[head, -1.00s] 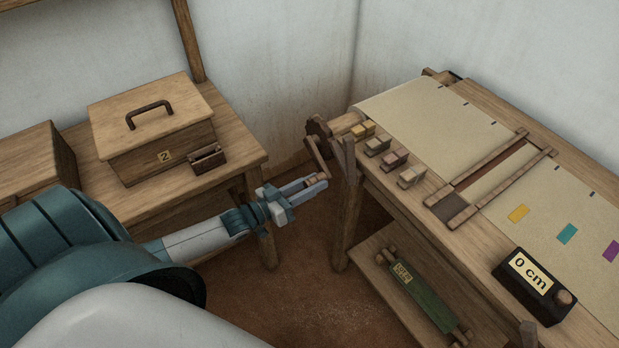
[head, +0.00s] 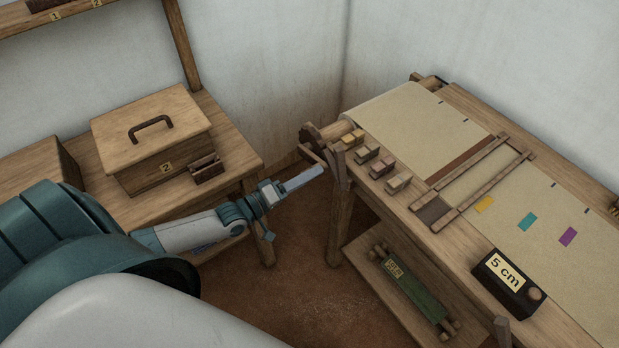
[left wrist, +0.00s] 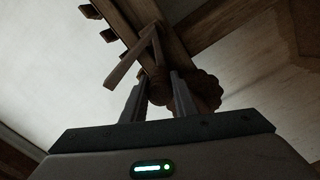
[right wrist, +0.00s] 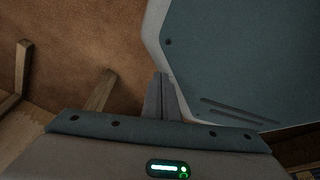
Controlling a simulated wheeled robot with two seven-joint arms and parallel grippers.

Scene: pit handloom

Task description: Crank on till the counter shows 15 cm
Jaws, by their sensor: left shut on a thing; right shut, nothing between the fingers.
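The crank (head: 306,157) sits at the loom's near-left corner, on the end of the roller by the toothed wheel. My left gripper (head: 320,169) reaches it from the left and is shut on the crank handle. In the left wrist view, the handle (left wrist: 157,88) is between the two fingers, with the wheel (left wrist: 207,92) behind. The counter (head: 505,275), a black box with a knob on the loom's front edge, reads 5 cm. My right gripper (right wrist: 161,95) shows only in the right wrist view, shut and empty above the brown floor.
The loom (head: 470,255) carries pale cloth with yellow, teal and purple patches, and several small blocks along its edge. A lidded box (head: 150,140) stands on the left bench. Floor between is clear.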

